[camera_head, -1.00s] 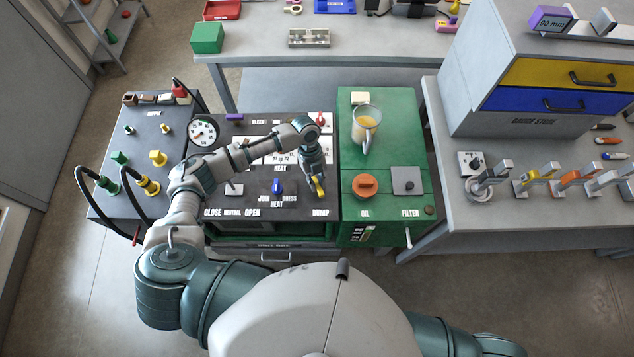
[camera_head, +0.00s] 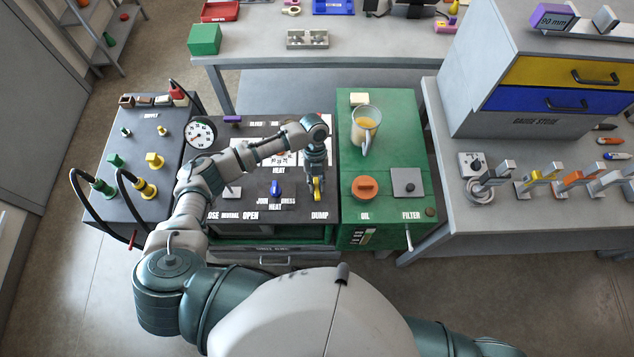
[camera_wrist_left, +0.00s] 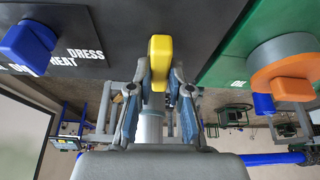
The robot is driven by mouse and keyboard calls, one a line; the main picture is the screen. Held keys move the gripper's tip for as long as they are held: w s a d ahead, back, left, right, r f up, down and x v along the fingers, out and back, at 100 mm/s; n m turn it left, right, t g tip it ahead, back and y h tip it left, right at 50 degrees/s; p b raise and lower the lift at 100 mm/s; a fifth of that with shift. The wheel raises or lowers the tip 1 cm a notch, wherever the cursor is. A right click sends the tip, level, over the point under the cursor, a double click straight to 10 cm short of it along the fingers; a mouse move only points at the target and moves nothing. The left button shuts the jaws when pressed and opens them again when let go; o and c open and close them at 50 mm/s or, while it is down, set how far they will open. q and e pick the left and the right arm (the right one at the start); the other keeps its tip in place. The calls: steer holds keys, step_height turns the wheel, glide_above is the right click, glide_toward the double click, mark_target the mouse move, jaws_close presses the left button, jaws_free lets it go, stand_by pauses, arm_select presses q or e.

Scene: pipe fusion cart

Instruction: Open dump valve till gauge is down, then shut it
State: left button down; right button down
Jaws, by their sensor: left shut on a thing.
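The yellow dump valve handle (camera_head: 318,191) stands on the dark panel just above the DUMP label. My left gripper (camera_head: 317,178) is shut on it from above. In the left wrist view the handle (camera_wrist_left: 160,60) sits between the two fingers (camera_wrist_left: 158,88) and points straight away, in line with the gripper. The white round gauge (camera_head: 200,133) is at the panel's upper left, clear of my arm. It has a dark needle, but its reading is too small to tell. My right gripper is out of view.
A blue knob (camera_head: 275,189) is left of the handle. Right of it, the green cabinet (camera_head: 390,160) carries an orange cap (camera_head: 365,187) and a jug of yellowish liquid (camera_head: 365,127). My left forearm crosses above the panel.

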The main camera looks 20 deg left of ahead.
arm_select(q)
steer(key=shift+w+d+r, duration=0.15)
steer(key=shift+d+r, duration=0.05)
steer(key=shift+r, duration=0.05)
steer(key=c, duration=1.1)
jaws_free()
steer(key=shift+f, duration=0.1)
steer(key=v, duration=1.2)
steer(key=shift+d, duration=0.25)
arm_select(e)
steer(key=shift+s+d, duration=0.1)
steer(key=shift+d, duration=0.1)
arm_select(q)
steer(key=shift+a, duration=0.2)
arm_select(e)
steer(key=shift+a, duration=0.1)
